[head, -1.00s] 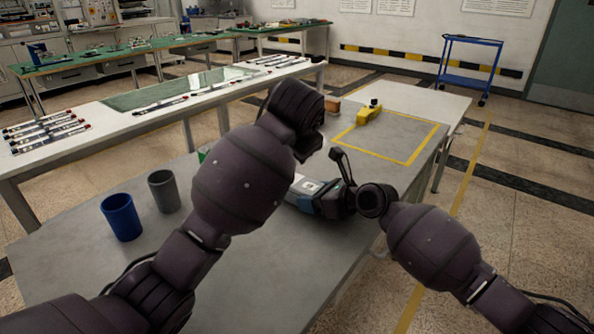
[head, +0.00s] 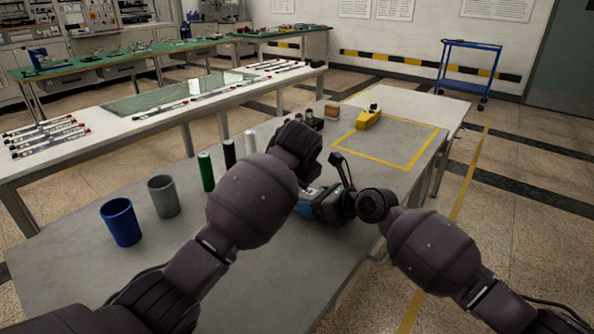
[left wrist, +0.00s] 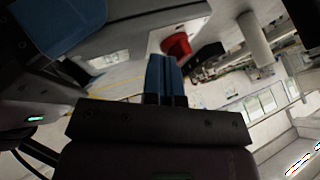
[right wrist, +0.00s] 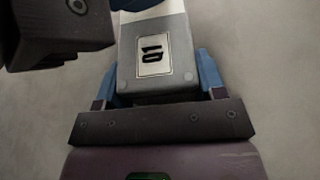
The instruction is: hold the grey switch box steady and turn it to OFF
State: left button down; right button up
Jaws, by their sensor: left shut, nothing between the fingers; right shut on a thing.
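The grey switch box (right wrist: 155,68) carries a label plate in the right wrist view. My right gripper (right wrist: 158,78) has its blue fingers on both sides of the box and is shut on it. In the head view the arms hide most of the box, and the right gripper (head: 318,207) shows at the table's right side. In the left wrist view a red knob (left wrist: 177,45) sits on a pale face of the box. My left gripper (left wrist: 163,78) is shut and empty, its fingertips close to the knob. I cannot tell whether they touch, or which way the knob points.
A blue cup (head: 121,222), a grey cup (head: 163,196), and green (head: 206,171), black (head: 229,154) and white (head: 251,142) cylinders stand on the left of the table. A yellow object (head: 369,118) and a brown block (head: 332,110) are at the back by a taped square.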

pick_arm(q)
jog(key=shift+w+f, duration=0.1)
jog(key=shift+w, duration=0.1)
dwell(0.3)
jog(key=shift+w+a+n+y, duration=0.25)
jog(key=shift+w+n+y, duration=0.2)
jog(key=shift+n, duration=0.15)
jog(key=shift+a+f, duration=0.1)
jog(key=shift+s+a, duration=0.65)
jog(key=d+v, duration=0.1)
jog(key=v, duration=0.9)
jog(key=shift+m+h, duration=0.45)
jog(key=shift+m, duration=0.15)
jog(key=x, duration=1)
jog(key=shift+w+d, duration=0.1)
jog(key=shift+w, duration=0.05)
